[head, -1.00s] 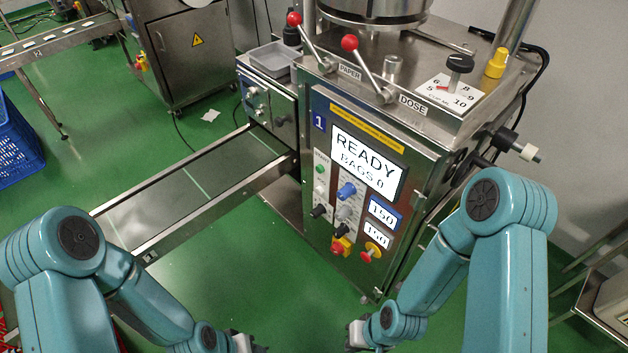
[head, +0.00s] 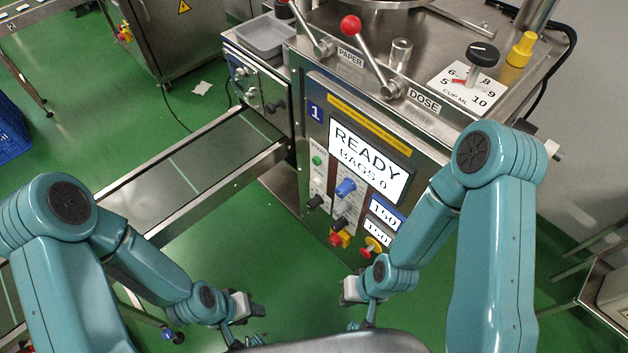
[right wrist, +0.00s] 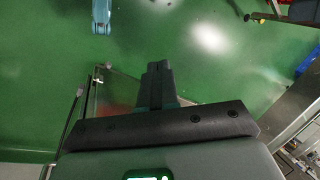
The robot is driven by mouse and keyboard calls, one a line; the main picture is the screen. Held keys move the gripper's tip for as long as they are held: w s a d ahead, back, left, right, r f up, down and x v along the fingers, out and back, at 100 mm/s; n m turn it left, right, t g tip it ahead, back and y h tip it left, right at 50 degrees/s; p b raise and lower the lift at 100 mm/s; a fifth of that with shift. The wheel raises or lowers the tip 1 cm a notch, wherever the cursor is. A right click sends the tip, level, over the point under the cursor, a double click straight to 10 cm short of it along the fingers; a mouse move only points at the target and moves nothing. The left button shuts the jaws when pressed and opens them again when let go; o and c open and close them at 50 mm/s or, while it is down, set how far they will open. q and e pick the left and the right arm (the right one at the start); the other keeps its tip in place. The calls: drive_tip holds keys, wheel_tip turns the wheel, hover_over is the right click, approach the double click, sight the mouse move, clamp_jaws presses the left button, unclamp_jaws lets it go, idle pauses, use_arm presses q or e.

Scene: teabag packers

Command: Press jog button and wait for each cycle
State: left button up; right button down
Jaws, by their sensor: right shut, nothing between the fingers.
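The machine's control panel (head: 352,222) stands ahead in the head view. Its screen (head: 366,166) reads READY, BAGS 0. The small labels are too blurred to tell which is the jog button. My right gripper (right wrist: 157,72) is shut and empty, low in front of the panel and apart from it. My left gripper (head: 255,309) hangs low at the left, away from the panel; its jaws are unclear.
A conveyor belt (head: 190,170) runs out to the left from the machine. On top are red-knobbed levers (head: 351,26), a dose dial (head: 482,53) and a grey tray (head: 267,36). Green floor (head: 290,250) is clear between my arms. A metal table (head: 604,290) stands at the right.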

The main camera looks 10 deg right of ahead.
drive_tip(key=s+a+f+n+g+b, duration=0.2)
drive_tip(key=a+f+n+g+b, duration=0.15)
drive_tip(key=f+n+b, duration=0.65)
drive_tip(key=w+d+f+n+h+b, duration=0.35)
drive_tip(key=n+h+b, duration=0.2)
drive_tip(key=n, duration=0.75)
drive_tip(key=w+f+n+t+h+b, duration=0.25)
drive_tip(key=w+n+t+b, duration=0.4)
drive_tip(key=w+n, duration=0.4)
drive_tip(key=w+a+r+n+t+h+b, duration=0.1)
drive_tip(key=w+a+r+n+t+b, duration=0.15)
drive_tip(key=w, duration=0.25)
drive_tip(key=w+a+r+n+t+b, duration=0.1)
drive_tip(key=w+r+n+t+b, duration=0.15)
drive_tip(key=w+n+t, duration=0.2)
drive_tip(key=w+a+r+n+t+y+b, duration=0.2)
drive_tip(key=w+a+r+n+t, duration=0.3)
drive_tip(key=a+r, duration=0.4)
drive_tip(key=shift+w+a+t+b, duration=0.2)
drive_tip(key=shift+w+t+b, duration=0.2)
drive_tip(key=shift+t+b, duration=0.45)
drive_tip(key=shift+w+d, duration=0.1)
drive_tip(key=shift+d, duration=0.05)
